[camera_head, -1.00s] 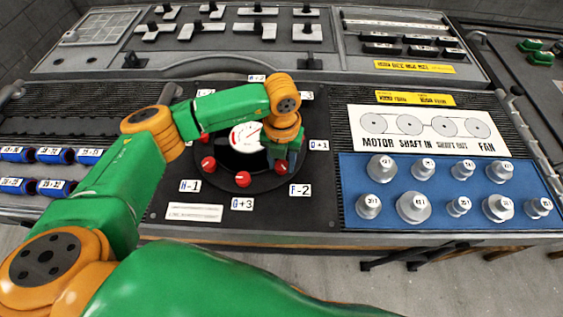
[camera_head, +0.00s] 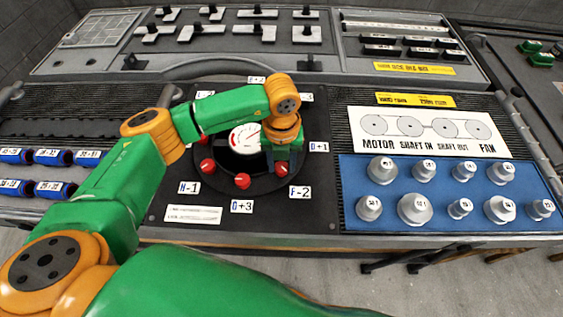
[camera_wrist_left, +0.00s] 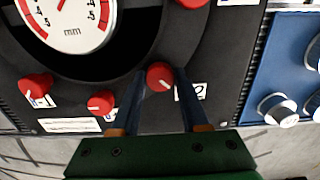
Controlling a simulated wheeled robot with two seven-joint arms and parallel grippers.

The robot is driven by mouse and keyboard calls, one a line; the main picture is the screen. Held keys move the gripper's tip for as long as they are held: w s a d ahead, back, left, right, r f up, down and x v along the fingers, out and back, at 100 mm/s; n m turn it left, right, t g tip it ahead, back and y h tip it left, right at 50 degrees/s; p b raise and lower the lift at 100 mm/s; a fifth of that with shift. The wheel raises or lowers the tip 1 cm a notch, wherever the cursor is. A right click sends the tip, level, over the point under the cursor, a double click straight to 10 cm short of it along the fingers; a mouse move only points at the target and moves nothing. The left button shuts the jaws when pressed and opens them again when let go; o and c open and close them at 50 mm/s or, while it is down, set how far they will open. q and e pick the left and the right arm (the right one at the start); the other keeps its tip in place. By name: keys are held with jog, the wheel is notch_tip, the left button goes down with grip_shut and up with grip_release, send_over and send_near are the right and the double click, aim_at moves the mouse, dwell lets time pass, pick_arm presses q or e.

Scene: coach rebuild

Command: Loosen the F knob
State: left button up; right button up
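The F knob is a small red knob (camera_wrist_left: 160,76) on the rim of the dark round dial plate, beside a white label partly hidden by a finger. My left gripper (camera_head: 282,160) is over that spot, pointing down. In the wrist view its two blue fingers stand one on each side of the knob, with what looks like a narrow gap; contact is not clear. My right gripper is not in view.
The G knob (camera_head: 242,181) and H knob (camera_head: 207,166) sit close along the rim, left of my gripper. The white gauge (camera_head: 243,138) is in the dial's middle. A blue tray (camera_head: 350,221) with several metal pulleys lies at right. Blue cylinders (camera_head: 55,157) lie at left.

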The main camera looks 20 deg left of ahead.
aim_at(281, 166)
pick_arm(q)
jog(key=o, duration=0.3)
jog(key=shift+o, duration=0.2)
notch_tip(281, 166, up, 6)
jog(key=shift+r+b, duration=0.2)
jog(key=shift+b, duration=0.65)
jog(key=shift+r, duration=0.35)
